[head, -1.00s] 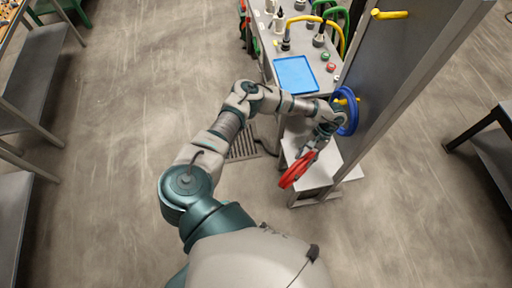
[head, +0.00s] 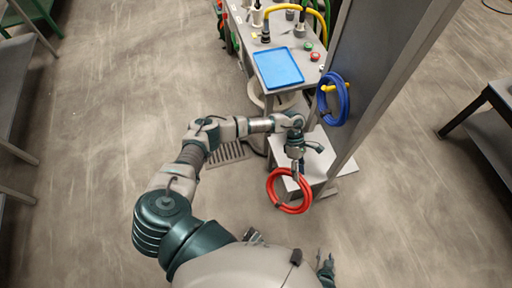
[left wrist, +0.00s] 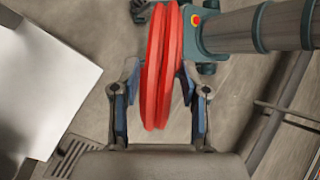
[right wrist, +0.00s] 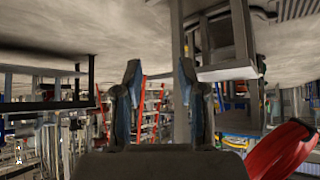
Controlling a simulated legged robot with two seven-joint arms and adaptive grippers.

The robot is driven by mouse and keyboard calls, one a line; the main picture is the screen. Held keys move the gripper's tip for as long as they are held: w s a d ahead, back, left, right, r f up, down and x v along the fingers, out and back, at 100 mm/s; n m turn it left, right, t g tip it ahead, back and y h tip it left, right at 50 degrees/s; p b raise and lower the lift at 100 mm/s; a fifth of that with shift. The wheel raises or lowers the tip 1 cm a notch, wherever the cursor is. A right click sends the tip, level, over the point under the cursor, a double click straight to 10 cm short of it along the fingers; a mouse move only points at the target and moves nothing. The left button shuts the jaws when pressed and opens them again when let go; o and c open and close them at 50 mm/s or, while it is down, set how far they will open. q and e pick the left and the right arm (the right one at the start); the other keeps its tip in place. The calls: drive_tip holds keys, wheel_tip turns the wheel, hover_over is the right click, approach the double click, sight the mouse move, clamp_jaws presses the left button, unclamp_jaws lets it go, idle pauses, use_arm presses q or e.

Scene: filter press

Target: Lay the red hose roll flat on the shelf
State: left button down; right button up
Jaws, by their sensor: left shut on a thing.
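The red hose roll (head: 274,193) hangs from my left gripper (head: 296,172), at the near side of the low pale shelf (head: 322,168). In the left wrist view the roll (left wrist: 160,70) stands edge-on between the two fingers, which are shut on it. The shelf's white top (left wrist: 40,90) is at the left there, apart from the roll. My right gripper (head: 326,268) is low at the bottom edge of the head view. In the right wrist view it (right wrist: 158,85) is open and empty, with the red roll (right wrist: 283,150) at the lower right.
A blue hose roll (head: 322,105) hangs on a yellow peg on the grey upright panel (head: 375,75) beside the shelf. A bench with a blue tray (head: 278,68) and fittings stands beyond. A dark table (head: 490,110) is at the right.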

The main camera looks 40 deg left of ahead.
drive_tip(key=w+a+r+t+y+b, duration=0.1)
drive_tip(key=w+a+r+t+b, duration=0.2)
drive_tip(key=w+r+t+b, duration=0.7)
use_arm(q)
drive_tip(key=w+a+f+n+t+b, duration=0.1)
drive_tip(key=w+a+f+n+t, duration=0.1)
drive_tip(key=a+f+n+t, duration=0.5)
drive_tip(key=w+a+f+n+t+h+b, duration=0.1)
drive_tip(key=w+a+f+n+t+b, duration=0.2)
drive_tip(key=a+n, duration=0.75)
drive_tip(key=w+a+f+n+t, duration=0.1)
drive_tip(key=a+f+n+t, duration=0.4)
drive_tip(key=a+n+t, duration=0.4)
drive_tip(key=w+d+f+g+b, duration=0.2)
drive_tip(key=w+d+f+b, duration=0.1)
drive_tip(key=w+d+f, duration=0.3)
drive_tip(key=shift+w+d+f+n+b, duration=0.25)
drive_tip(key=shift+w+d+n+b, duration=0.15)
drive_tip(key=shift+w+d, duration=1.1)
use_arm(e)
drive_tip(key=s+r+t+y, duration=0.1)
drive_tip(key=s+r+t, duration=0.1)
drive_tip(key=r, duration=1.1)
drive_tip(key=s+r+m+t+y, duration=0.1)
drive_tip(key=r+t, duration=0.4)
drive_tip(key=r, duration=0.9)
drive_tip(key=shift+s, duration=0.75)
use_arm(q)
drive_tip(key=shift+w+a, duration=0.25)
